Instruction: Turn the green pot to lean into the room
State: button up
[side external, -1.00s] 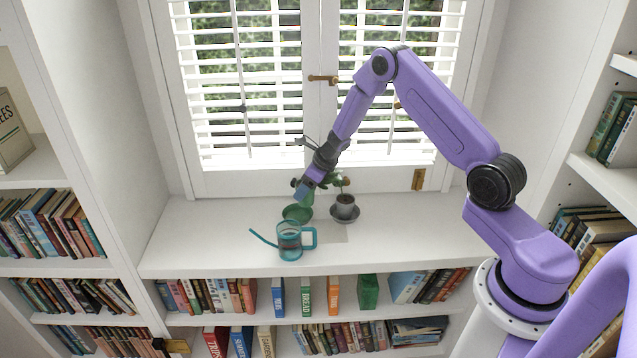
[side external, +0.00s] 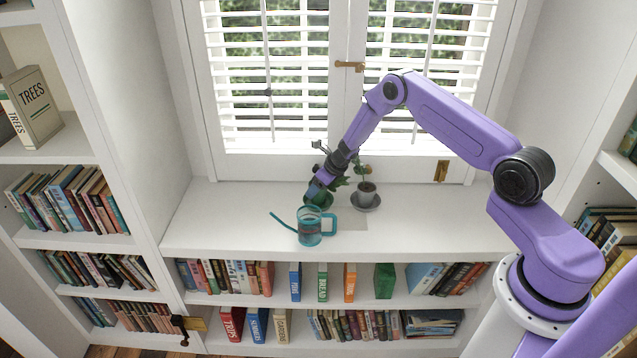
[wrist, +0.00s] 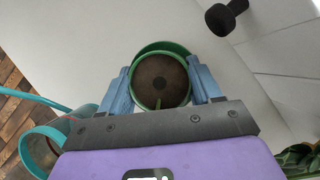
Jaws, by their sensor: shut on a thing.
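The green pot (wrist: 141,88) is between the two blue fingers of my gripper (wrist: 161,78) in the wrist view, seen from above with dark soil inside and a small green stem at its near edge. A green crescent (wrist: 160,47) shows beyond its rim, probably the saucer. In the side external view my gripper (side external: 317,194) points down at the sill, shut on the pot, which it mostly hides; green (side external: 325,201) shows beneath. I cannot tell exactly how far the pot tilts or whether it touches the saucer.
A teal glass watering can (side external: 311,229) stands just in front, its spout pointing left. A potted plant in a grey pot (side external: 366,195) on a saucer stands close at right. The window is behind. The white sill (side external: 215,225) is clear at left and far right.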

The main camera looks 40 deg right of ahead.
jog(key=shift+f, duration=0.2)
jog(key=o, duration=1.5)
jog(key=shift+c, duration=0.2)
